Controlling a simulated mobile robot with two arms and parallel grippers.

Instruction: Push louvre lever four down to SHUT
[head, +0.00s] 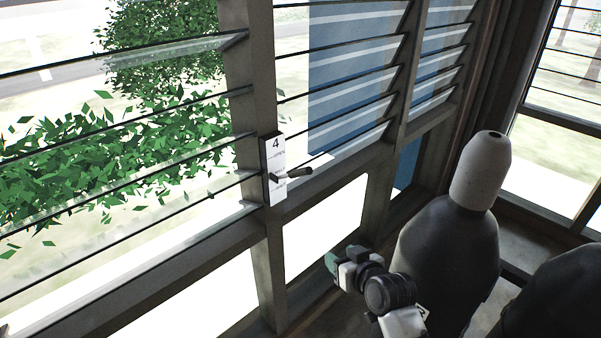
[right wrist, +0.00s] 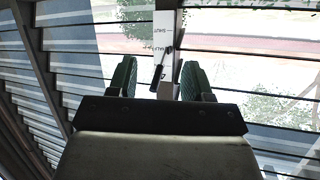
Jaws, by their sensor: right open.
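A white plate marked 4 (head: 273,158) is fixed to the dark window post. Its lever (head: 298,172) has a dark handle that sticks out from the plate, roughly level in the head view. My right gripper (head: 340,262) is below and to the right of the lever, apart from it. In the right wrist view the green-padded fingers (right wrist: 158,72) are open, and the lever handle (right wrist: 157,78) appears between them, beyond the tips. The plate (right wrist: 163,38) shows there with its lettering upside down. My left gripper is not in view.
Tilted glass louvres (head: 130,190) fill the window left of the post, and more louvres (head: 345,75) lie to its right. A horizontal frame rail (head: 325,182) runs below them. The space between my gripper and the lever looks clear.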

